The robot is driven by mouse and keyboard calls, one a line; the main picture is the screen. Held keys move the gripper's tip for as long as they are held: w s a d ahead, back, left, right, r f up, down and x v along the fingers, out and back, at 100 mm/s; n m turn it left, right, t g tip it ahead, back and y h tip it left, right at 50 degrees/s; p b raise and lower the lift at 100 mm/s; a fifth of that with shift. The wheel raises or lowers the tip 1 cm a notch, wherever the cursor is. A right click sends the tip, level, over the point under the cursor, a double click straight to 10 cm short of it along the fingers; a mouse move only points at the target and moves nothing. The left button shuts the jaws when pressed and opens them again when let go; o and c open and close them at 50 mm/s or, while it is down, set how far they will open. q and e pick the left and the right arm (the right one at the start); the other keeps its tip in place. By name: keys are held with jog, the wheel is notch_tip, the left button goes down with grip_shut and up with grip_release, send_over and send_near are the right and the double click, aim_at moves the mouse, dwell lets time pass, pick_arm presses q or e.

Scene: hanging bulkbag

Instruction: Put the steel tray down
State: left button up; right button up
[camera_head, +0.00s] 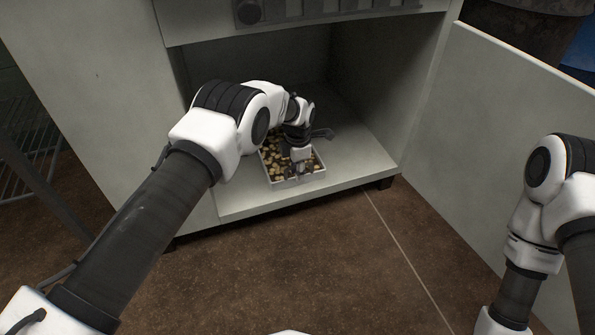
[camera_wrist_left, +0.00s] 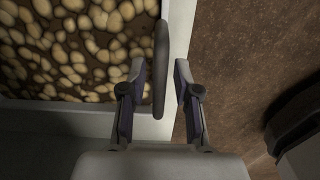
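The steel tray (camera_head: 298,182), a shallow pale tray full of small round brown pieces, is at the front of the cabinet's bottom shelf and looks level. My left gripper (camera_head: 301,168) is over its near right part, mostly hidden by its own wrist. The fingers are apart, with narrow gaps beside the handle. Of my right arm only links show at the right edge; its gripper is out of view.
The cabinet's bottom shelf (camera_head: 352,172) is bare to the right of the tray. The open door (camera_head: 480,130) stands at the right, near my right arm. Side walls and a top panel frame the opening. The brown floor (camera_head: 300,270) in front is clear.

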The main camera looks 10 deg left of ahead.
pick_arm(q)
notch_tip(320, 180, up, 7)
jog(key=p, duration=0.4)
jog(key=shift+r, duration=0.1)
